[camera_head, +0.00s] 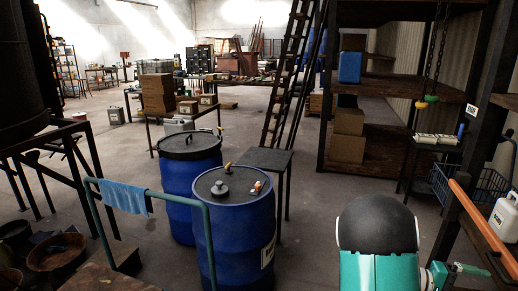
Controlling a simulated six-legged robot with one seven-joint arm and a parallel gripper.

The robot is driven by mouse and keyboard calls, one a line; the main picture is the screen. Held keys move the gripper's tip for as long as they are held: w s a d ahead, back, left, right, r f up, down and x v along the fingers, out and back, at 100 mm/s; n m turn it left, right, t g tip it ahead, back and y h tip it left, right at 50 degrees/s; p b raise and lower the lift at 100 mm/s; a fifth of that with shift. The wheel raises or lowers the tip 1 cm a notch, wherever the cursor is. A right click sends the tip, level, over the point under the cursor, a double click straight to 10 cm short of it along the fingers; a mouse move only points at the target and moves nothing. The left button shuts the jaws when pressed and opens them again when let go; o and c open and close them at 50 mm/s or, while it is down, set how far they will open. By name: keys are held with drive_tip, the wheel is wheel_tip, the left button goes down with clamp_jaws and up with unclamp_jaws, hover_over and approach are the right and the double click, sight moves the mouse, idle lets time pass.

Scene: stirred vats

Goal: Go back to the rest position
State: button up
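The task names no object. A teal part with a black rounded cap, which looks like a link of my own arm, rises from the bottom edge right of the middle in the head view. My gripper does not show in this view, so its fingers and anything in them are hidden.
Two blue drums (236,238) (189,185) stand left of my arm, near a green rail with a blue cloth (125,197). A small dark stand (266,160) and a ladder (288,75) are behind. An orange bar (483,228) and white jug (505,217) are at right.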

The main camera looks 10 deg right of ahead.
drive_tip(key=a+r+n+t+y, duration=0.1)
drive_tip(key=a+r+t+y, duration=0.3)
drive_tip(key=a, duration=1.1)
drive_tip(key=s+a+r+n+t+y, duration=0.1)
drive_tip(key=a+r+t+y, duration=0.3)
drive_tip(key=a, duration=1.1)
drive_tip(key=a+r+n+t+y, duration=0.2)
drive_tip(key=a+t+y, duration=0.4)
drive_tip(key=a, duration=0.9)
drive_tip(key=shift+s+a+r+y, duration=0.3)
drive_tip(key=shift+s+r+y, duration=0.15)
drive_tip(key=shift+r, duration=0.45)
